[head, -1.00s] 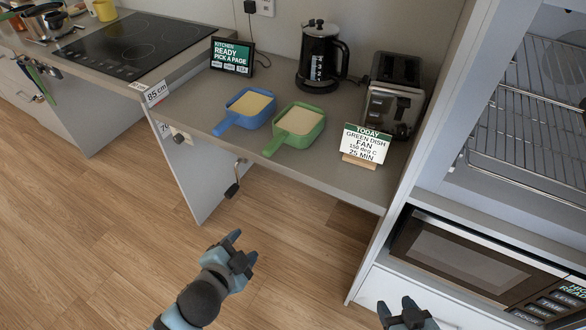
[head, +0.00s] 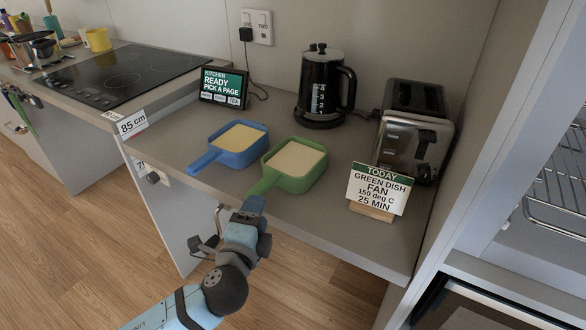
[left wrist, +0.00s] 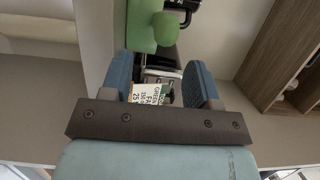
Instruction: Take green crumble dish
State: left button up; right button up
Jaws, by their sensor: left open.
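The green dish (head: 292,181) with pale crumble in it sits on the counter, its handle pointing toward the front edge. My left gripper (head: 256,222) is open at the counter's front edge, just below the handle's end, with nothing between its fingers. In the left wrist view the green dish's rounded handle (left wrist: 167,30) shows beyond the open fingers of my left gripper (left wrist: 160,78). I cannot tell whether a fingertip touches the handle. My right gripper is not in view.
A blue dish (head: 232,151) stands close left of the green one. A recipe card (head: 378,189) reads green dish, fan, 150 deg C, 25 min. A toaster (head: 414,135), a kettle (head: 325,88) and a tablet (head: 223,86) stand behind.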

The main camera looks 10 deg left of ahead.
aim_at(263, 193)
pick_arm(q)
jog(key=shift+w+b, duration=0.3)
jog(key=shift+w, duration=2.85)
jog(key=shift+r, duration=0.1)
jog(key=shift+c, duration=0.2)
grip_shut()
jog(key=shift+r, duration=0.1)
